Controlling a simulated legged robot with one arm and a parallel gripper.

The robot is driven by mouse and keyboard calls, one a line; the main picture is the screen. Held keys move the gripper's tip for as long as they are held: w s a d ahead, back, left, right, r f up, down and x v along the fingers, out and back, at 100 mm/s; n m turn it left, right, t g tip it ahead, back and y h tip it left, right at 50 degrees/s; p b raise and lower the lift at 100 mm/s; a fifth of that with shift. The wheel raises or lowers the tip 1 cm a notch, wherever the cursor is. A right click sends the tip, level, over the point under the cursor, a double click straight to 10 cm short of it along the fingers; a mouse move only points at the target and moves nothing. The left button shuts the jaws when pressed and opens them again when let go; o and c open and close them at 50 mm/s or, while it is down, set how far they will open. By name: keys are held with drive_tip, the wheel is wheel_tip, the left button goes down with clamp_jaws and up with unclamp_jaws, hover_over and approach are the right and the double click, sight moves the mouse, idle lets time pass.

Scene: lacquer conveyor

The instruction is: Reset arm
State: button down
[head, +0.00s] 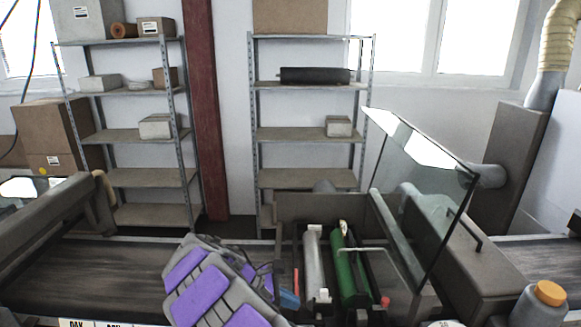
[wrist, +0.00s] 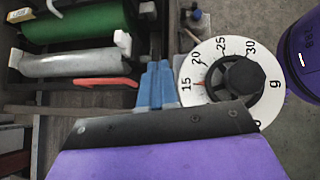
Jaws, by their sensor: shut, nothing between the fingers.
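My gripper shows in the wrist view as two blue fingers (wrist: 156,78) pressed together, shut and empty. They sit just left of a white dial (wrist: 225,75) with a black knob and beside a red handle (wrist: 105,82). In the head view my purple and grey arm reaches in from the bottom, and the blue fingertips (head: 289,299) show at its right, in front of the lacquer machine. The fingers look close to the dial; I cannot tell whether they touch it.
The machine holds a silver roller (head: 313,262) and a green roller (head: 348,262). Its glass cover (head: 425,185) is raised. A dark conveyor belt (head: 95,272) runs left. A bottle with an orange cap (head: 548,293) stands at right. Shelves (head: 310,133) with boxes stand behind.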

drive_tip(key=s+d+r+m+g+y, duration=0.1)
drive_tip(key=s+d+r+m+g, duration=0.1)
drive_tip(key=s+d+r+m, duration=0.45)
drive_tip(key=s+d+r+m+g+y, duration=0.1)
drive_tip(key=s+d+r+m+y, duration=0.15)
drive_tip(key=s+d, duration=0.5)
drive_tip(key=s+f+m+y, duration=0.2)
drive_tip(key=s+m, duration=0.3)
drive_tip(key=s, duration=0.6)
drive_tip(key=s+f+m+y, duration=0.1)
drive_tip(key=s+m+y, duration=0.2)
drive_tip(key=s, duration=0.8)
drive_tip(key=shift+s+d+f+m+g+y, duration=0.15)
drive_tip(key=shift+s+f+m+g+y, duration=0.2)
drive_tip(key=shift+m, duration=0.85)
